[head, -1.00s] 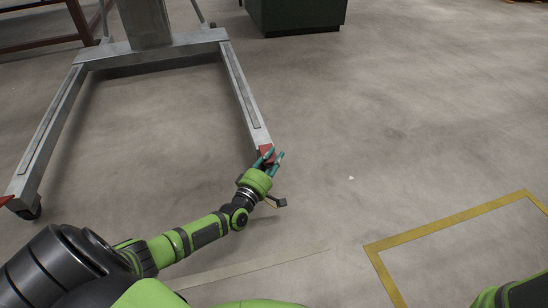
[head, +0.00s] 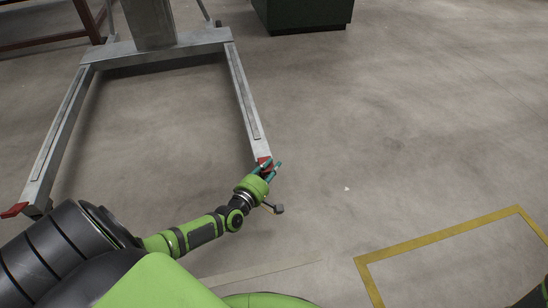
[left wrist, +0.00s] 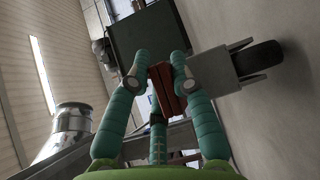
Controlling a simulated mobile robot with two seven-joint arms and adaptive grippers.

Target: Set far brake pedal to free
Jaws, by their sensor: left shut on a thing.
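A grey steel lift frame (head: 165,48) has two long legs reaching toward me. A red brake pedal (head: 264,160) sits at the end of its right leg. My left gripper (head: 272,167), with teal fingers, is at this pedal. In the left wrist view the red pedal (left wrist: 166,86) lies between the two upper fingers, and the gripper is shut on it. A second red brake pedal (head: 15,210) sticks out at the end of the left leg, away from my gripper. My right gripper is out of view.
A caster wheel (left wrist: 258,57) shows beside the held pedal in the left wrist view. A dark green cabinet (head: 303,12) stands at the back. A yellow floor marking (head: 440,235) lies at the right. The floor right of the frame is largely clear.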

